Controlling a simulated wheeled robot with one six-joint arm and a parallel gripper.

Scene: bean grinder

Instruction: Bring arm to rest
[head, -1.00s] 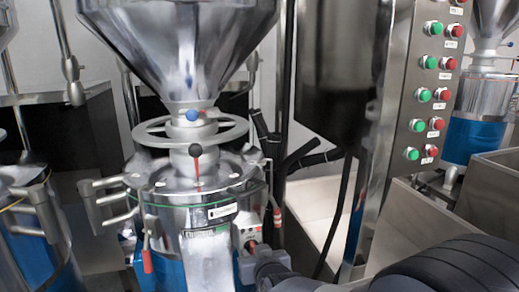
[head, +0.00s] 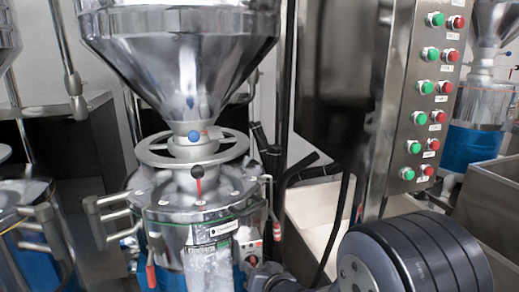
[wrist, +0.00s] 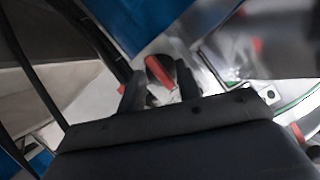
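My gripper (wrist: 160,88) shows in the wrist view with its two dark fingers apart. A red lever handle (wrist: 158,70) appears in the gap between them, and I see no contact with it. In the head view my arm comes in from the lower right, and its wrist end is low beside the grinder (head: 185,205). My fingers cannot be made out there. The grinder is a steel body with a blue lower part, a round handwheel (head: 192,150) and a large steel hopper (head: 185,55) above.
A steel control panel (head: 425,100) with green and red buttons stands right of the grinder. A second blue and steel machine (head: 472,140) is behind it. Steel bins (head: 495,200) are at the right. Black hoses (head: 285,165) hang beside the grinder. A side handle (head: 105,215) sticks out left.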

